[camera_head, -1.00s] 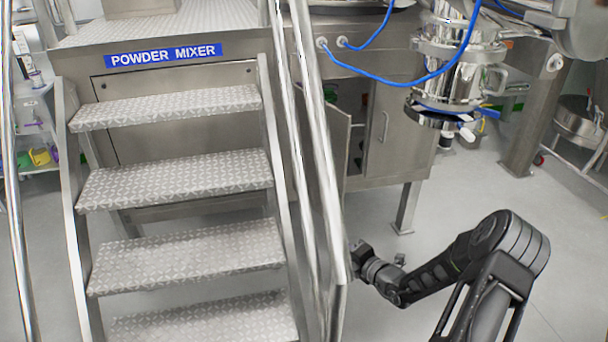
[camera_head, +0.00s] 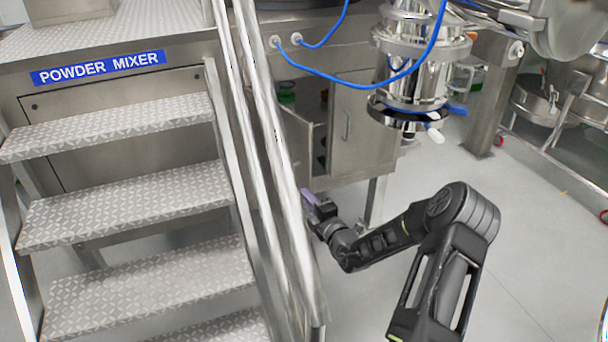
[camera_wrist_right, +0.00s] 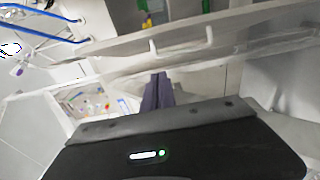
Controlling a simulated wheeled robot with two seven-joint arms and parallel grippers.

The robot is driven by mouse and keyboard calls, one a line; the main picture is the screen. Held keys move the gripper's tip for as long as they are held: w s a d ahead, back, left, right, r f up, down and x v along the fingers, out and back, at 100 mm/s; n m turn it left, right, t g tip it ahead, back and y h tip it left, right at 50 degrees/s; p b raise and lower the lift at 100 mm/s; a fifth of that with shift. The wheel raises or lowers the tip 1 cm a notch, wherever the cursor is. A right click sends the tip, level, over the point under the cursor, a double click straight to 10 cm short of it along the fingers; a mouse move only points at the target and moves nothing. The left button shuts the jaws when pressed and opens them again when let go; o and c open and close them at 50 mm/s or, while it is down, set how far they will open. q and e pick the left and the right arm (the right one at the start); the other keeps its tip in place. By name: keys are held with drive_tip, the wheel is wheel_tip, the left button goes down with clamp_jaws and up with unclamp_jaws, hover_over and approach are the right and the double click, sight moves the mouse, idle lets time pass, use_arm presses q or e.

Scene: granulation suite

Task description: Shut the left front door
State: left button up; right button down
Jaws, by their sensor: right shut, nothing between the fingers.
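The left front door (camera_head: 297,145) of the steel cabinet under the mixer stands open, swung out toward me. It shows right of the stair handrail, which hides part of it. The right front door (camera_head: 363,130) is closed and has a vertical handle. My right gripper (camera_head: 307,196) is shut and empty, with purple fingers, low beside the handrail and just below the open door's lower edge. I cannot tell whether it touches either. In the right wrist view the shut fingers (camera_wrist_right: 158,92) point toward pale metal bars and panels. My left gripper is not in view.
Steel stairs with handrails (camera_head: 275,130) fill the left side, close to my right gripper. A polished vessel (camera_head: 412,75) with a blue hose (camera_head: 375,84) hangs at upper right. A cabinet leg (camera_head: 376,200) stands behind my right wrist.

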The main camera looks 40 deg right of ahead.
sight(305, 174)
drive_tip(key=w+d, duration=0.1)
drive_tip(key=w, duration=0.2)
drive_tip(key=w+d, duration=0.3)
drive_tip(key=w, duration=0.2)
drive_tip(key=shift+w+d+p, duration=0.3)
drive_tip(key=shift+w+d, duration=0.05)
drive_tip(key=shift+d, duration=0.6)
drive_tip(key=shift+d, duration=0.1)
